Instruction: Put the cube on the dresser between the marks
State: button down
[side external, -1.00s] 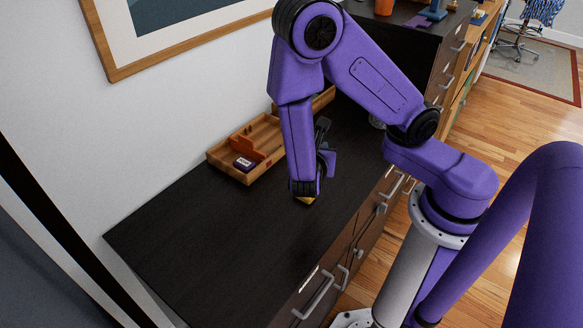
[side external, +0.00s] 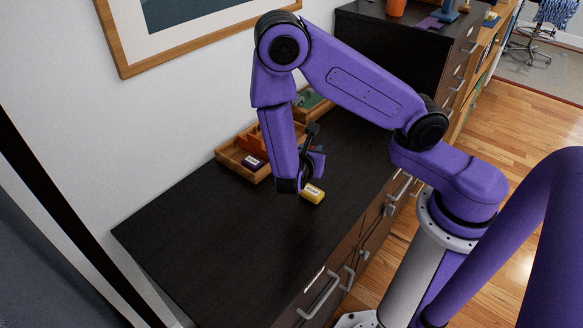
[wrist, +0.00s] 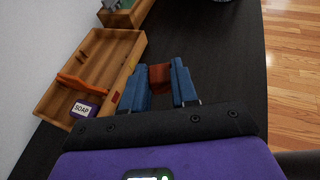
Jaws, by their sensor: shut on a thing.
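In the wrist view my gripper (wrist: 159,88) has its blue fingers closed on a reddish-brown cube (wrist: 160,77). The fingers stand on either side of it. The marks cannot be made out in either view.
A yellow labelled block (side external: 313,193) lies on the dresser close to my wrist. A wooden tray (wrist: 52,106) with an orange divider and a purple soap box (wrist: 84,109) stands by the wall. Another tray (side external: 322,109) is beyond it. The near left dresser top is clear.

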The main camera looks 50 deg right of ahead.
jog(key=w+f, duration=0.6)
jog(key=shift+d+f, duration=0.1)
jog(key=shift+f, duration=0.05)
jog(key=shift+w+f, duration=0.15)
jog(key=shift+f, duration=1.45)
jog(key=c, duration=0.9)
grip_release()
jog(key=shift+f, duration=0.15)
jog(key=shift+o, duration=0.2)
